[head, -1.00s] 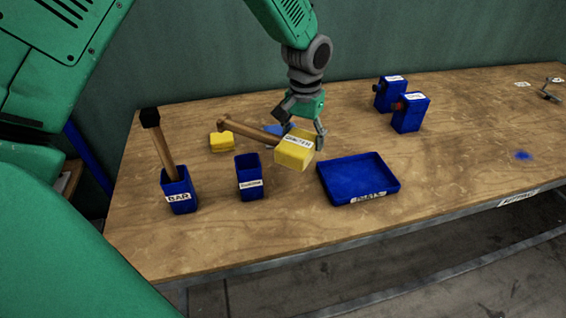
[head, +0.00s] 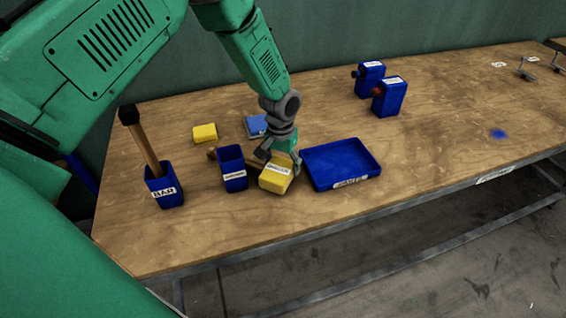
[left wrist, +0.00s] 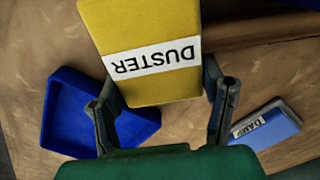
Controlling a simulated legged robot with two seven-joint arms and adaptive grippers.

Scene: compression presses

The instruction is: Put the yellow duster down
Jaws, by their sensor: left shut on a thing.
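I cannot tell whether the duster touches the wood. In the left wrist view the duster (left wrist: 140,25) sits between the two fingers, its DUSTER label upside down. My right gripper is not in view.
The empty blue tray (head: 310,177) stands just right of the duster. A BAR holder (head: 163,187) with a black-tipped wooden tool is at left. A yellow block (head: 205,132) and a blue block (head: 256,124) lie behind. The table (head: 215,225) is bare in front.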

